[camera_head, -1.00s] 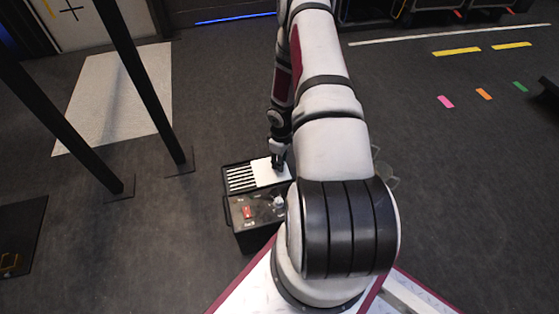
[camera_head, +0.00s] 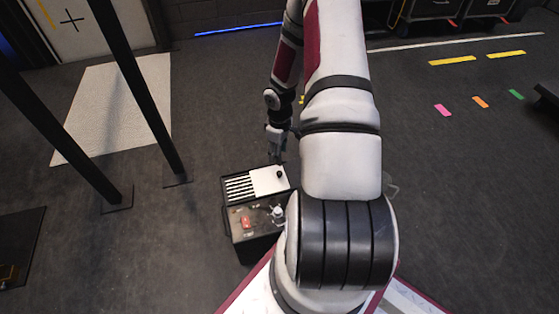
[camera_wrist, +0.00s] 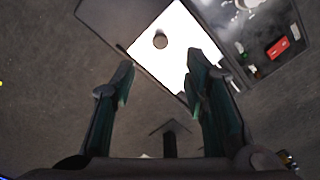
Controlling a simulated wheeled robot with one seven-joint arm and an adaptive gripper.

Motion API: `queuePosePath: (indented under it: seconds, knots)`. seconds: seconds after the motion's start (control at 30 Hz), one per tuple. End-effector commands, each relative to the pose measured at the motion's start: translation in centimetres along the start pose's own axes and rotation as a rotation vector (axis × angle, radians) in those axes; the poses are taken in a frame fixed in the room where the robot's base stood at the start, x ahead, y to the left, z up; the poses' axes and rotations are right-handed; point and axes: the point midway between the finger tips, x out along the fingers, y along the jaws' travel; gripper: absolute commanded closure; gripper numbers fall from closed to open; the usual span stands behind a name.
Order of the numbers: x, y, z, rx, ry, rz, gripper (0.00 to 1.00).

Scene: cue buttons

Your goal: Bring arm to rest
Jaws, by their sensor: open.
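My gripper (camera_head: 277,158) is at the far edge of a dark console box in the head view, with my arm reaching out from the lower middle. In the wrist view my gripper (camera_wrist: 160,95) has its two fingers spread apart with nothing between them. Beyond the fingertips is the console's white panel (camera_head: 264,182) with a round dark button (camera_head: 280,174). The panel (camera_wrist: 172,62) and the button (camera_wrist: 160,41) also show in the wrist view, apart from the fingers.
The console (camera_head: 252,247) has black and white stripes (camera_head: 239,187) and a red part (camera_head: 246,222) on its dark top. Two dark posts (camera_head: 140,90) stand at the left by a pale mat (camera_head: 118,105). Open floor with coloured marks lies at the right.

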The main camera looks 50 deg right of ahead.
Motion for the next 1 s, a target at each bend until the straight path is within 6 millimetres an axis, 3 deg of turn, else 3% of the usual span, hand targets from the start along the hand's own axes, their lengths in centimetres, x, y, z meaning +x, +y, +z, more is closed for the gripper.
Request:
queuePosePath:
  seconds: [0.2, 0.83, 0.93, 1.0]
  knots:
    - [-1.4, 0.0, 0.0, -0.001, 0.0, -0.001, 0.59]
    - [-1.7, 0.0, -0.1, -0.001, -0.002, 0.002, 0.59]
    - [-3.2, -0.1, -0.4, -0.001, -0.014, 0.019, 0.59]
    - [-5.2, -0.2, -0.7, 0.0, -0.03, 0.042, 0.59]
